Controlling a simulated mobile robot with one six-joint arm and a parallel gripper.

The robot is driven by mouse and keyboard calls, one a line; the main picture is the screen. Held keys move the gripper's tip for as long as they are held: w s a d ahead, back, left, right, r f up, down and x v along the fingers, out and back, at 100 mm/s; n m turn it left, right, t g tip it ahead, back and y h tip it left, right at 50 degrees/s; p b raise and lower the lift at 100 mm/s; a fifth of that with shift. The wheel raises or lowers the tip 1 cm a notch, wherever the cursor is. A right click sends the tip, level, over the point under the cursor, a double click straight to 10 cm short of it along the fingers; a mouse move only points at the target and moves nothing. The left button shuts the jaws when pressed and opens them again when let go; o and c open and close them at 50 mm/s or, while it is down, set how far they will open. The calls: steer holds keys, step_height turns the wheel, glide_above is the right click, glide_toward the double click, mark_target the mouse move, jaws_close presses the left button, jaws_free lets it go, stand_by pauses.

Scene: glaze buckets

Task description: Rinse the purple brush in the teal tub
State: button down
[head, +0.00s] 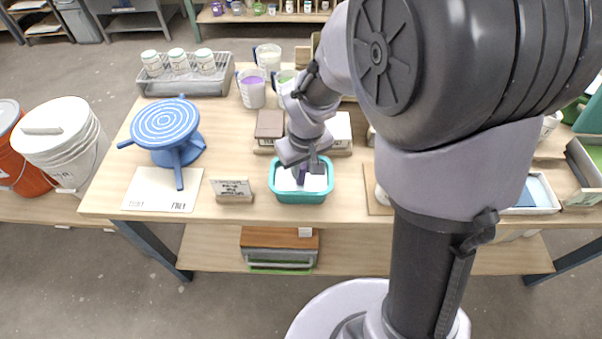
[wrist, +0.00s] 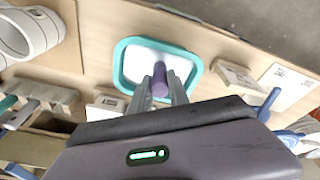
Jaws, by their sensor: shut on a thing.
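The teal tub (head: 301,197) stands near the front edge of the table, with pale contents inside; it also shows in the wrist view (wrist: 119,62). My gripper (head: 303,172) is above the tub, pointing down into it. In the wrist view my gripper (wrist: 160,88) is shut on the purple brush (wrist: 160,76). Only a purple part of the brush shows between the fingers, over the tub's pale inside. Its bristle end is hidden, so I cannot tell whether it touches the contents.
A small sign (head: 233,190) stands just left of the tub. A blue banding wheel (head: 166,125) is farther left, by a white sheet (head: 162,190). Cups with purple (head: 253,90) and green glaze stand behind. A grey tray (head: 186,88) holds several jars. A white bucket (head: 62,140) stands at far left.

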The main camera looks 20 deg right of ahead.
steer(key=shift+s+d, duration=0.1)
steer(key=shift+d, duration=0.15)
steer(key=shift+w, duration=0.65)
steer(key=p+v, duration=0.5)
steer(key=v, duration=0.2)
steer(key=shift+d+p, duration=0.1)
steer(key=shift+p, duration=0.25)
steer(key=shift+f, duration=0.1)
steer(key=p+v, duration=0.2)
steer(key=w+p+v, duration=0.1)
steer(key=p+v, duration=0.1)
steer(key=v, duration=0.1)
